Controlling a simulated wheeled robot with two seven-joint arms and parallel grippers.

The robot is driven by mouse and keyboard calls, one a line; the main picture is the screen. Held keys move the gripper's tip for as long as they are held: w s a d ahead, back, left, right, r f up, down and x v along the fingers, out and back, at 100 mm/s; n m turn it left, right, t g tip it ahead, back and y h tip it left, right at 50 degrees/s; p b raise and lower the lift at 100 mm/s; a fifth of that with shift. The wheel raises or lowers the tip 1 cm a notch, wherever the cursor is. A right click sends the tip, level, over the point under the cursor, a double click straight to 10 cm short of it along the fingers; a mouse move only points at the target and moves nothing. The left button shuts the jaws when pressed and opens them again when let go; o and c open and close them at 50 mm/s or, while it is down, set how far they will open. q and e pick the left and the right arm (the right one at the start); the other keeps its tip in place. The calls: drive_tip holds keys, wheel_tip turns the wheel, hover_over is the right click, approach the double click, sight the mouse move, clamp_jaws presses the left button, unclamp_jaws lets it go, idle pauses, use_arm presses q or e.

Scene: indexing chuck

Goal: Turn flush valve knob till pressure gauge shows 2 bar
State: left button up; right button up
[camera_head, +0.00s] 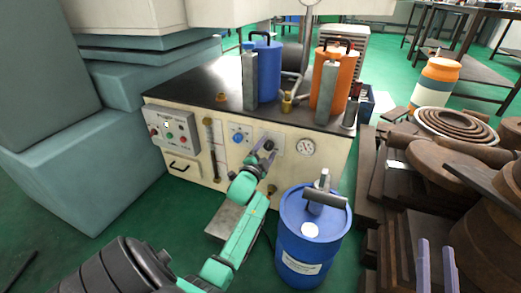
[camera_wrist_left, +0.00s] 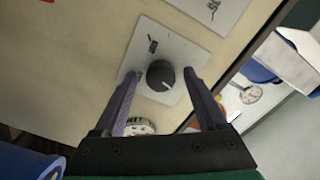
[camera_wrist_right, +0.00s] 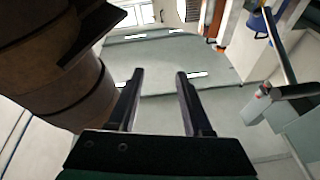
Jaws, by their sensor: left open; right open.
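A black round knob (camera_wrist_left: 160,75) with a light mark sits on a pale plate on the machine's front panel. In the left wrist view it lies between the tips of my left gripper (camera_wrist_left: 162,80), which is open with a finger on each side; contact cannot be told. In the head view my left gripper (camera_head: 264,152) is at the panel and partly covers the knob. The round white pressure gauge (camera_head: 307,147) is just right of it; it also shows in the left wrist view (camera_wrist_left: 140,126). Its reading is too small to tell. My right gripper (camera_head: 437,265) is open and empty.
A blue drum (camera_head: 312,240) stands in front of the machine, close right of my left arm. A blue knob (camera_head: 238,138) and a control box (camera_head: 173,129) are left on the panel. Rusty parts (camera_head: 455,150) fill the right side.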

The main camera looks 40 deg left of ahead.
use_arm(q)
drive_tip(key=shift+s, duration=0.15)
drive_tip(key=shift+p+v, duration=0.6)
drive_tip(key=shift+v, duration=0.5)
drive_tip(key=p+v, duration=0.4)
drive_tip(key=v, duration=0.8)
use_arm(e)
drive_tip(key=s+f+g, duration=0.4)
drive_tip(key=s+f, duration=0.2)
drive_tip(key=f, duration=0.3)
drive_tip(key=s+a+f+g+h, duration=0.1)
drive_tip(key=s+f+g, duration=0.4)
drive_tip(key=f, duration=0.5)
drive_tip(key=shift+s+a+f+m, duration=0.15)
drive_tip(key=shift+s+a+m, duration=0.15)
drive_tip(key=shift+s, duration=0.45)
